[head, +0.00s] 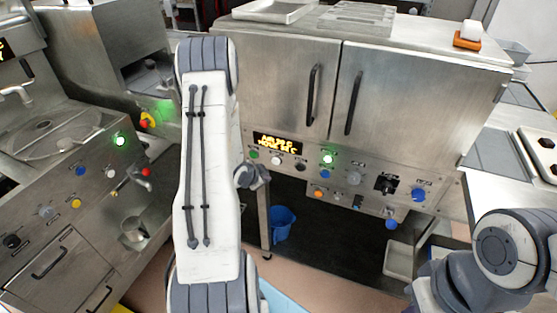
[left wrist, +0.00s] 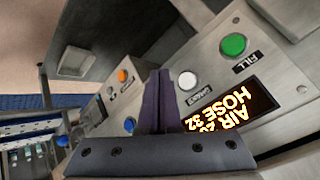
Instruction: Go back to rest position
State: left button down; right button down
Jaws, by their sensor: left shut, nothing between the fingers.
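My left gripper (head: 257,178) shows small and dark beside my white left arm link in the head view, in front of the cabinet's control panel (head: 300,177). In the left wrist view its two dark fingers (left wrist: 158,100) are together with nothing between them. Beyond them are a white button (left wrist: 188,81), a green button (left wrist: 233,44) marked FILL and a lit display (left wrist: 232,115). I cannot tell whether the fingertips touch the panel. My right arm shows at the lower right of the head view, but its gripper is out of sight.
A steel cabinet (head: 425,95) with two closed doors stands ahead, with a blue bucket (head: 282,223) beneath it. A sink counter (head: 50,135) is at the left and another counter (head: 495,155) at the right. My left arm hides part of the middle.

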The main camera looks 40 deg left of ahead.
pick_arm(q)
jog(key=d+r+g, duration=0.1)
jog(key=d+r, duration=0.3)
jog(key=d, duration=0.3)
jog(key=s+d+r+g+h, duration=0.1)
jog(key=d+r, duration=0.3)
jog(key=d, duration=0.4)
jog(key=d+r+g, duration=0.2)
jog(key=d+r, duration=0.2)
jog(key=d, duration=0.3)
jog(key=s+d+r+g, duration=0.1)
jog(key=s+d+r, duration=0.1)
jog(key=s+d, duration=0.3)
jog(key=s+d+r+m+g, duration=0.1)
jog(key=s+d, duration=0.4)
jog(key=s, duration=0.6)
jog(key=s+d+r+g+h, duration=0.1)
jog(key=s+d+r+g, duration=0.1)
jog(key=s+d+r, duration=0.3)
jog(key=s, duration=0.4)
jog(key=shift+d+r+g, duration=0.15)
jog(key=shift+g, duration=0.25)
jog(key=shift+w, duration=0.1)
